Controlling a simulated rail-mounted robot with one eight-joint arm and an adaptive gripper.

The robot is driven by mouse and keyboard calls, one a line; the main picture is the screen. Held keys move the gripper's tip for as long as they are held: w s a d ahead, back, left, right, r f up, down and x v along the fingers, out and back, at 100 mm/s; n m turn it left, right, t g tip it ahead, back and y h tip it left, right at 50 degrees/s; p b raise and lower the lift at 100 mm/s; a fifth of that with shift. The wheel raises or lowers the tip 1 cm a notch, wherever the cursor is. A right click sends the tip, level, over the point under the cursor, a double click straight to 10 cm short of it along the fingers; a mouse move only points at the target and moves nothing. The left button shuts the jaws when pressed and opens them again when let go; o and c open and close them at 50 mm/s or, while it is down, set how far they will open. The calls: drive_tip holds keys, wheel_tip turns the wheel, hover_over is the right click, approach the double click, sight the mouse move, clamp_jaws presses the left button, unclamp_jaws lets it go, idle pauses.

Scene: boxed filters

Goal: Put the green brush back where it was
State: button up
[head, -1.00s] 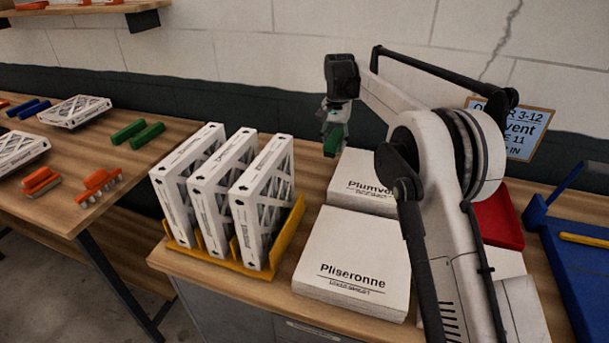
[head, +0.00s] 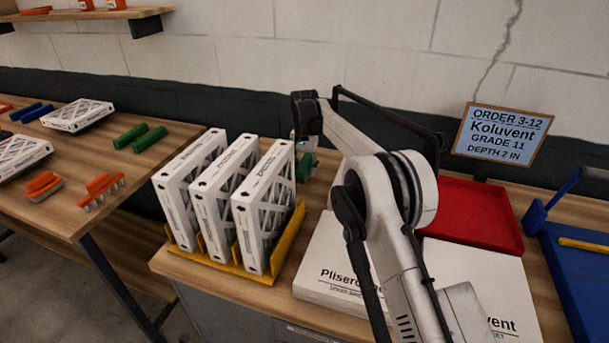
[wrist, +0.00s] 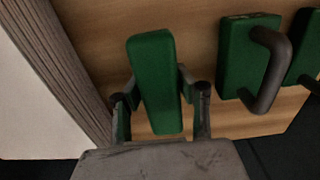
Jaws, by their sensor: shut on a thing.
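My gripper (head: 304,150) is behind the right end of the filter row, partly hidden by the filter and my arm. In the wrist view my gripper (wrist: 160,92) is shut on a green brush (wrist: 156,70), with one finger on each side of it. In the head view only a bit of the held green brush (head: 304,168) shows. Whether it touches the wood cannot be told. Two more green pieces are at the right of the wrist view, one with a dark handle (wrist: 272,75). Two green brushes (head: 140,138) lie on the left table.
Three boxed filters (head: 250,210) stand upright in a yellow rack (head: 290,238). White boxes (head: 325,265), a red tray (head: 480,215) and a blue tray (head: 575,260) are to the right. Orange brushes (head: 100,190) lie on the left table. An order sign (head: 502,134) is behind.

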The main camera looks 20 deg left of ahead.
sight(305, 163)
drive_tip(key=shift+f, duration=1.3)
drive_tip(key=shift+f, duration=0.25)
drive_tip(key=o, duration=1.1)
drive_tip(key=shift+r, duration=0.1)
wheel_tip(305, 163, up, 12)
drive_tip(key=shift+r, duration=0.15)
